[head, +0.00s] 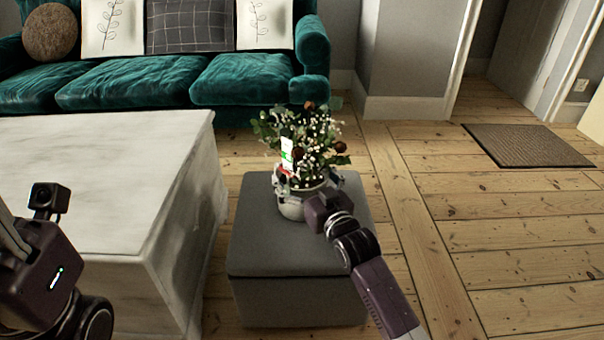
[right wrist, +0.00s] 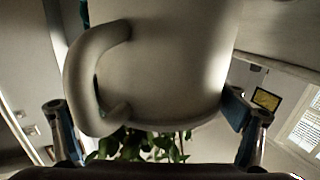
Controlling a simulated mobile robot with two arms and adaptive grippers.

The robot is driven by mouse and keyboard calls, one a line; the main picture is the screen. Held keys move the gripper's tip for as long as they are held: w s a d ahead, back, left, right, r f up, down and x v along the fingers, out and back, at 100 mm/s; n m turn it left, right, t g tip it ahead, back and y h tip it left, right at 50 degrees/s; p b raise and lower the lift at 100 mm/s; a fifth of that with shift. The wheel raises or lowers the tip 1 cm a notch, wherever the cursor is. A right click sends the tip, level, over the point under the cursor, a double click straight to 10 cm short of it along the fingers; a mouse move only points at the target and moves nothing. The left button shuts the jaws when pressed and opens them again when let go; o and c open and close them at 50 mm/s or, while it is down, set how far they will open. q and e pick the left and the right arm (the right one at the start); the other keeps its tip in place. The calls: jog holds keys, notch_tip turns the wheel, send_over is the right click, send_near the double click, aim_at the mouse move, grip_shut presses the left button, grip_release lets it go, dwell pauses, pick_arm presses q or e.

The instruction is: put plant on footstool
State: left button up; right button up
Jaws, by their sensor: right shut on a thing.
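The plant (head: 312,135) has green leaves, small white blooms and dark round heads in a pale pot with a handle. It stands upright over the top of the grey footstool (head: 255,250), near its middle. I cannot tell whether the pot's base touches the top. My right gripper (head: 308,186) is shut on the pot, its fingers on either side. In the right wrist view the pot (right wrist: 175,70) fills the middle between the fingers, with leaves below it. Only part of my left arm shows at the left edge; its gripper is out of view.
A white, marble-like table (head: 90,170) stands close to the footstool's left. A teal sofa (head: 150,80) with cushions is behind. A doormat (head: 525,146) lies on the floorboards at the right. The floor right of the footstool is clear.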

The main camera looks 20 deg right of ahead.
jog(key=shift+r, duration=0.4)
jog(key=o, duration=1.6)
jog(key=shift+f, duration=0.5)
jog(key=shift+o, duration=1.4)
jog(key=shift+r, duration=0.1)
